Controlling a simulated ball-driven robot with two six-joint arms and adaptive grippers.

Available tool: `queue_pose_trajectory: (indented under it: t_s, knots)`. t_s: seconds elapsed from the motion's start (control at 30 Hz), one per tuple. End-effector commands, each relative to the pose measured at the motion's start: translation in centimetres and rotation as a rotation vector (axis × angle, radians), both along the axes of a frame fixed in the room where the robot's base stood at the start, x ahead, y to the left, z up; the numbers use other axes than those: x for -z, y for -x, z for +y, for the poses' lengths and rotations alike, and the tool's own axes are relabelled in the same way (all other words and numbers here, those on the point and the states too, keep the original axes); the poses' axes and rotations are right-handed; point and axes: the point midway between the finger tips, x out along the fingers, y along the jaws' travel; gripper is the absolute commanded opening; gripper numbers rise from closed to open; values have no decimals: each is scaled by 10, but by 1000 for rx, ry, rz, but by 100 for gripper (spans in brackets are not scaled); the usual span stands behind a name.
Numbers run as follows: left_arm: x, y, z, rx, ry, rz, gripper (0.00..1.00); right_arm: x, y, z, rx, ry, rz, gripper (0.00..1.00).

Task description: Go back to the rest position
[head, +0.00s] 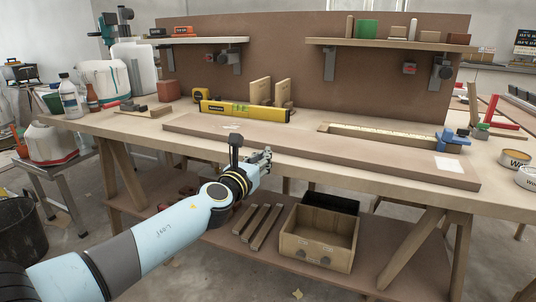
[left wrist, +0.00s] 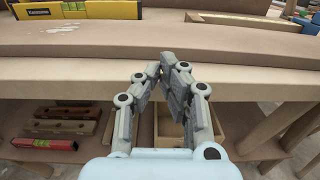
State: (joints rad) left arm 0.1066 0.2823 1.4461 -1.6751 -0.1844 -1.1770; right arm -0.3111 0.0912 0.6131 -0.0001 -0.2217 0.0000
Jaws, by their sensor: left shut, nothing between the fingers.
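My left arm comes in from the lower left in the head view. Its gripper (head: 267,155) is in front of the workbench's front edge, near the middle. In the left wrist view the fingers of my left gripper (left wrist: 165,62) come together at the tips, with nothing held between them. The fingertips point at the front edge of the bench top (left wrist: 60,70). My right gripper does not show in either view.
A long brown board (head: 380,160) lies along the bench front. A yellow level (head: 245,110) stands behind it. A blue clamp (head: 450,140) is at the right. A wooden box (head: 318,240) and several wood strips (head: 262,228) are on the lower shelf.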

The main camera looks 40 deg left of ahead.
Motion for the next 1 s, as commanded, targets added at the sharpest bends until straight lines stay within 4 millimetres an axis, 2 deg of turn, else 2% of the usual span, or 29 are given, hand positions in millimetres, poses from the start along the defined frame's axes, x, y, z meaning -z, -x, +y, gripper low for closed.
queue_pose_trajectory:
  t_s: [0.2, 0.4, 0.53, 0.77, 0.87, 0.97, 1.0]
  knots:
    - [0, 38, -8, 1, -1, 2, 0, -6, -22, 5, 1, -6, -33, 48]
    - [1, 66, -14, 1, -1, 2, 0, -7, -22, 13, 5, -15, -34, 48]
    - [1, 73, -15, 0, -1, 1, 0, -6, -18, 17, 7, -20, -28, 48]
    - [3, 75, -16, 0, 0, 6, 0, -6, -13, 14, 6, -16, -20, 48]
    - [25, 86, -19, -9, 20, 45, 0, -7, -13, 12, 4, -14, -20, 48]
    - [77, 105, -16, -41, 104, 136, 0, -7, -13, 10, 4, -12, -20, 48]
    - [104, 117, -14, -64, 170, 181, 0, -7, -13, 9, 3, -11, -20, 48]
